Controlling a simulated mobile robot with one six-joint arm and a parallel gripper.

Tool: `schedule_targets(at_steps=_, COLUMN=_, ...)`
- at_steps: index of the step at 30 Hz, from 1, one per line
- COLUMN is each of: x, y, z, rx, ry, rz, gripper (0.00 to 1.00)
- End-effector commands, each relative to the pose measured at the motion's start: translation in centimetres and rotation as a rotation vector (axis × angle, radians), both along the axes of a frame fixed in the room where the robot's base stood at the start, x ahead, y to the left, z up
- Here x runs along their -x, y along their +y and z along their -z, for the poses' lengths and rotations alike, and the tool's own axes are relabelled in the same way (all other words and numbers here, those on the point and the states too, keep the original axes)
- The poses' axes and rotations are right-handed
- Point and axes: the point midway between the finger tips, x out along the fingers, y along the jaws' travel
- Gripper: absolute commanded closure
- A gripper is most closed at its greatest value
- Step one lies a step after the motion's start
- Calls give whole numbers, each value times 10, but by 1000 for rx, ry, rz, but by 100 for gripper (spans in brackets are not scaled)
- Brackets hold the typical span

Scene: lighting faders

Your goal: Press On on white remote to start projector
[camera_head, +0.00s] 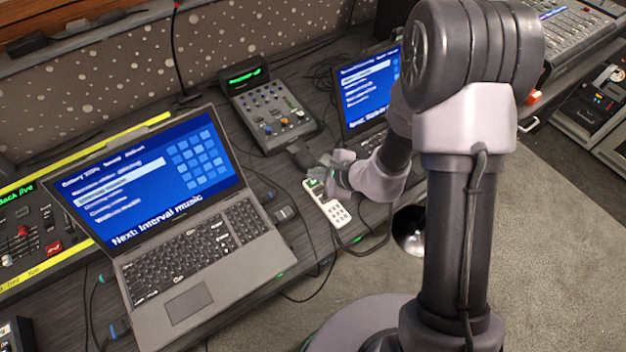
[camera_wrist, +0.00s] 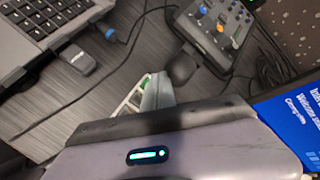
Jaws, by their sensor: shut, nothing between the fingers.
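The white remote (camera_head: 328,205) lies on the dark desk between the two laptops. It has pale keys toward its near end and a green button at its far end. My gripper (camera_head: 318,183) is shut, with its tips low over the green end of the remote. I cannot tell whether the tips touch the button. In the wrist view, part of the remote (camera_wrist: 128,103) shows beside my gripper (camera_wrist: 152,85), and the rest is hidden behind my wrist. No projector can be made out.
An open laptop (camera_head: 200,245) stands left of the remote, and a second laptop (camera_head: 362,95) stands behind my arm. A small mixer (camera_head: 268,112) sits behind the remote. Cables and a black dongle (camera_head: 284,214) lie close by. The desk's front edge is near the remote.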

Motion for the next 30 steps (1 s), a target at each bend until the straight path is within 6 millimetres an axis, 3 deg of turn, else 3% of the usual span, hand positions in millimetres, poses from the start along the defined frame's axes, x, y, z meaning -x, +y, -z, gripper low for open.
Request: schedule_targets(at_steps=30, x=0, y=0, z=9, rx=0, ry=0, rz=0, gripper=100)
